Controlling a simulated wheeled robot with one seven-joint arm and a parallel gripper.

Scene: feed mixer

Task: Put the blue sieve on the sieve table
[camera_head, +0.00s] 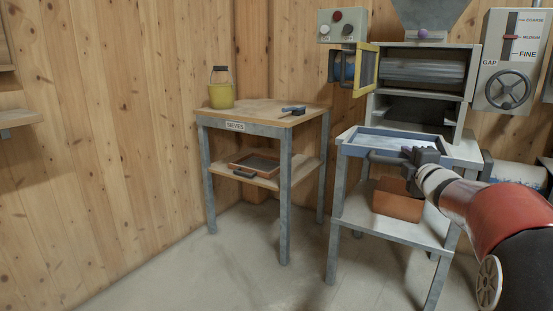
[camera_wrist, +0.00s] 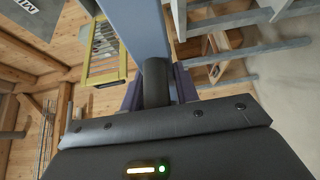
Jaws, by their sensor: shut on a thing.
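The blue sieve (camera_head: 352,150) is a shallow tray with a blue frame, at the mill stand below the rollers. Its blue side (camera_wrist: 143,25) fills the upper middle of the wrist view. My gripper (camera_head: 408,160) is at its near edge, shut on its dark handle (camera_wrist: 155,80). Whether the sieve rests on the stand or is lifted is hard to tell. The sieve table (camera_head: 262,110), labelled SIEVES, stands to the left, with a wooden top on grey legs.
On the sieve table's top are a yellow bucket (camera_head: 221,95) and a small blue-and-dark tool (camera_head: 294,110). Another sieve (camera_head: 256,164) lies on its lower shelf. A brown bin (camera_head: 397,203) sits on the mill stand's lower shelf. A yellow guard (camera_head: 366,70) hangs open above. Floor shows between the tables.

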